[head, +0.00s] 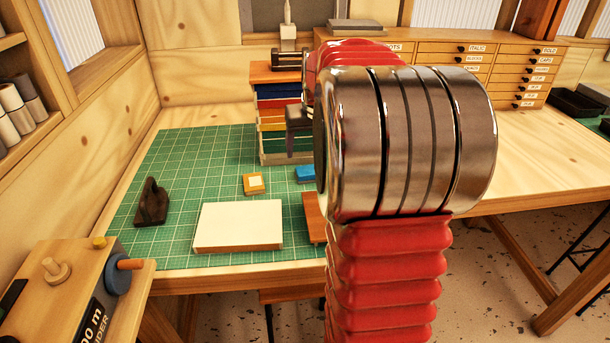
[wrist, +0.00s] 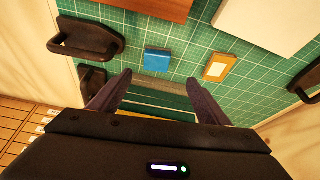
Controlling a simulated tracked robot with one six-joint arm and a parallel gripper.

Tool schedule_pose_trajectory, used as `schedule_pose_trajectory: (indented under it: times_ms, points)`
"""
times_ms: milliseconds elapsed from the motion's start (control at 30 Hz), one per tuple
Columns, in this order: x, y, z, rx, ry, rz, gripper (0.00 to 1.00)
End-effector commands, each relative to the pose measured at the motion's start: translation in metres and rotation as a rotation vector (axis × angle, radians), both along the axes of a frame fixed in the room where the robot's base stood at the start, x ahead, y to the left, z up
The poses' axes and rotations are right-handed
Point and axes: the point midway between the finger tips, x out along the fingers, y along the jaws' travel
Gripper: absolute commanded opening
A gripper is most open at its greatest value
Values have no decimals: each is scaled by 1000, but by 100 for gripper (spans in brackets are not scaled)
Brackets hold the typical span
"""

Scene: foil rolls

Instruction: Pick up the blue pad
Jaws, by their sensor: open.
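The blue pad (head: 305,174) lies flat on the green cutting mat (head: 185,160), its right part hidden behind my arm in the head view. In the wrist view the whole blue pad (wrist: 157,60) shows just beyond my fingertips, roughly centred between them. My gripper (wrist: 159,78) is open, with nothing between its two dark fingers. It appears to be above the mat, apart from the pad. In the head view my arm hides much of my gripper; a dark part of it (head: 298,118) shows in front of the coloured rack.
A yellow pad with a pale top (head: 254,183) lies left of the blue pad. A white slab (head: 238,227) and a brown block (head: 313,217) lie nearer the front edge. A coloured rack (head: 272,92) stands behind. A dark-handled tool (head: 152,203) stands at the left.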

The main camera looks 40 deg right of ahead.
Motion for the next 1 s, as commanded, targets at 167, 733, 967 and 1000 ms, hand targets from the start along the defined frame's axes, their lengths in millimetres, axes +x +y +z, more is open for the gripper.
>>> schedule_pose_trajectory:
  times_ms: [167, 733, 967, 1000]
  points:
    - [10, -5, -27, 3, 3, 0, 70]
    - [23, -12, -61, 0, 0, 1, 70]
    - [26, -15, -68, 1, 1, 1, 70]
    - [27, -16, -72, 1, 2, 1, 70]
